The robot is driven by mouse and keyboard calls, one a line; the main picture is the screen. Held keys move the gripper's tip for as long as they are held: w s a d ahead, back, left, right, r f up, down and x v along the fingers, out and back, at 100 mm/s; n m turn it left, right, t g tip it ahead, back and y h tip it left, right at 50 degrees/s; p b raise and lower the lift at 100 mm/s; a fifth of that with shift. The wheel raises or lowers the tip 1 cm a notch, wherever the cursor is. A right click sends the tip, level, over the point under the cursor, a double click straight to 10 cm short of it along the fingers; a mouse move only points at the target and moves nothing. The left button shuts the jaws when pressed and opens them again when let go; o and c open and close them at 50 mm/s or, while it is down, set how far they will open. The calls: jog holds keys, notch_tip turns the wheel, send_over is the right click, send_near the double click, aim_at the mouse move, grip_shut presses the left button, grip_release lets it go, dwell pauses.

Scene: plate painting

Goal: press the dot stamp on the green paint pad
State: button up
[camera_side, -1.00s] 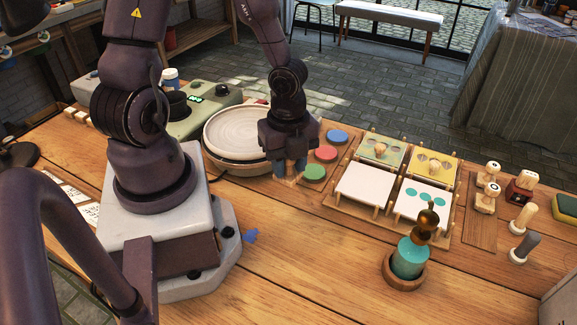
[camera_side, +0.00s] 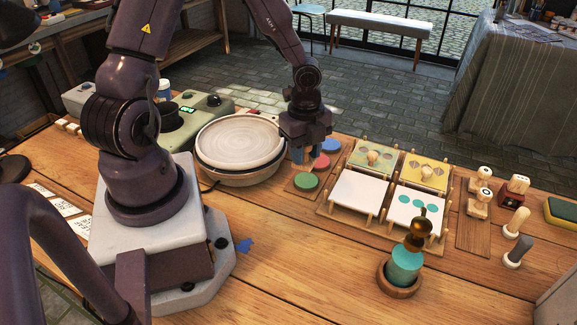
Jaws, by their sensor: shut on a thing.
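My gripper (camera_side: 303,155) is shut on the dot stamp (camera_side: 309,164), pointing down. Only a small pale wooden part of the stamp shows between the bluish fingertips; the rest is hidden. The round green paint pad (camera_side: 306,181) lies on a wooden strip, nearest the front of three pads. My gripper appears just above and behind the green pad in the picture, near the red pad (camera_side: 321,161). I cannot tell the exact height of the stamp; it does not visibly touch the green pad.
A blue pad (camera_side: 331,146) lies behind the red one. A pottery wheel (camera_side: 240,145) stands left. Right is a rack (camera_side: 389,233) with white, dotted and patterned tiles. Several wooden stamps (camera_side: 478,199) stand farther right. A turquoise bottle (camera_side: 405,265) stands in a wooden cup. The front table is mostly clear.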

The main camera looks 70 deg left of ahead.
jog(key=shift+m, duration=0.6)
jog(key=shift+w+a+f, duration=0.3)
jog(key=shift+a+f, duration=0.1)
jog(key=shift+f, duration=0.55)
jog(key=shift+w+a+f, duration=0.25)
jog(key=shift+a+f, duration=0.15)
jog(key=shift+f, duration=0.55)
jog(key=shift+w+a+f, duration=0.3)
jog(key=shift+a+f, duration=0.1)
jog(key=shift+f, duration=0.55)
jog(key=shift+f, duration=0.6)
notch_tip(320, 180, up, 7)
